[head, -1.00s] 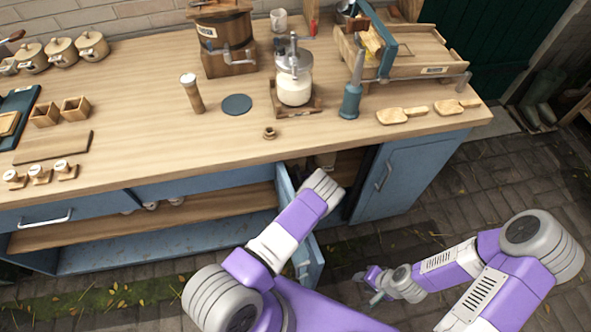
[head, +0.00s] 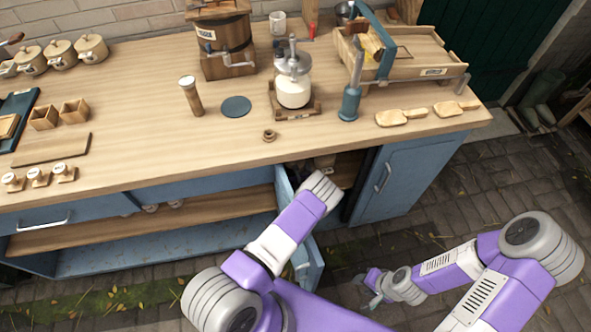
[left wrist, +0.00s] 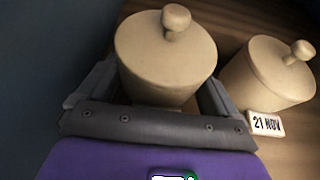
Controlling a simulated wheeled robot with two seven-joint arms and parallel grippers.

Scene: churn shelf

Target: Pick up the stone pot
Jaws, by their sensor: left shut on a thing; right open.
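A beige stone pot (left wrist: 165,60) with a knobbed lid stands between the fingers of my left gripper (left wrist: 150,95) in the left wrist view. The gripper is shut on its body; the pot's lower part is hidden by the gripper. A second beige lidded pot (left wrist: 268,75) stands to its right, by a small tag (left wrist: 266,123) reading "21 NOV". In the head view my left arm reaches into the open cupboard, and its fingers are hidden there. My right gripper (head: 373,289) is open and empty, low over the paving.
An open blue cupboard door (head: 308,262) stands beside my left arm, and a closed blue door (head: 395,178) is to the right. The wooden worktop (head: 200,140) above holds a churn (head: 222,40), a glass jar (head: 293,85) and several lidded pots at the back left.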

